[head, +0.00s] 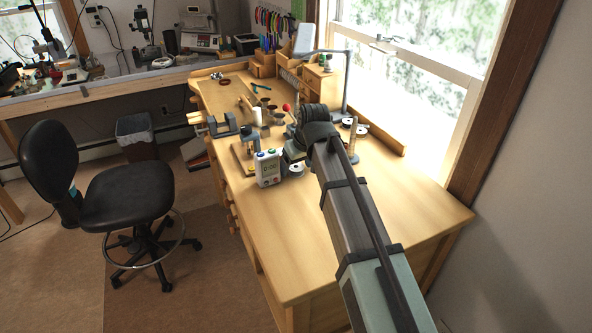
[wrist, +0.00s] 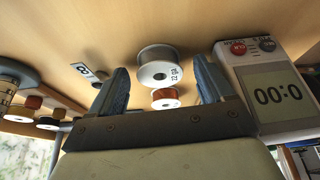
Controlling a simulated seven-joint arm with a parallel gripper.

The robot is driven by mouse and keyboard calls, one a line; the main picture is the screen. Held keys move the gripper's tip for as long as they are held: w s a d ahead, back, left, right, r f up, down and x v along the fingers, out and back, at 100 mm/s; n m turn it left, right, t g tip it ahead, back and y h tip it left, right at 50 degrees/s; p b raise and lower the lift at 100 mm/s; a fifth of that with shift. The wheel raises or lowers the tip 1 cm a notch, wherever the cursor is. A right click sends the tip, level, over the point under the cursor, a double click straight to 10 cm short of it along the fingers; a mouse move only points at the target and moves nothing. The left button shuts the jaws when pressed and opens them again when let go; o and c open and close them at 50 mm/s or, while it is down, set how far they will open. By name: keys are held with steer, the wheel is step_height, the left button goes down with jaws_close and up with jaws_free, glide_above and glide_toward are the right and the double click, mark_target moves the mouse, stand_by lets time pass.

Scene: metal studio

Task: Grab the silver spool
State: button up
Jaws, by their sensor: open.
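The silver spool (wrist: 157,54) shows in the wrist view, a grey cylinder with a pale, lettered end face. It lies in the space between the two fingers of my gripper (wrist: 161,66), which is open. I cannot tell how far ahead of the fingertips it is, and no finger visibly touches it. A copper-coloured spool (wrist: 165,93) shows just below it in the picture, also between the fingers. In the head view, a pale spool (head: 296,169) stands on the bench beside my arm, probably the same silver one. My fingers are mostly hidden there by my arm.
More spools (wrist: 32,103) are at the left of the wrist view. A vise (head: 222,125) and a lamp (head: 347,80) are farther back. The bench's near part (head: 295,255) is clear.

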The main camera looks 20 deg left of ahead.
steer(key=shift+c, duration=0.2)
steer(key=c, duration=1.1)
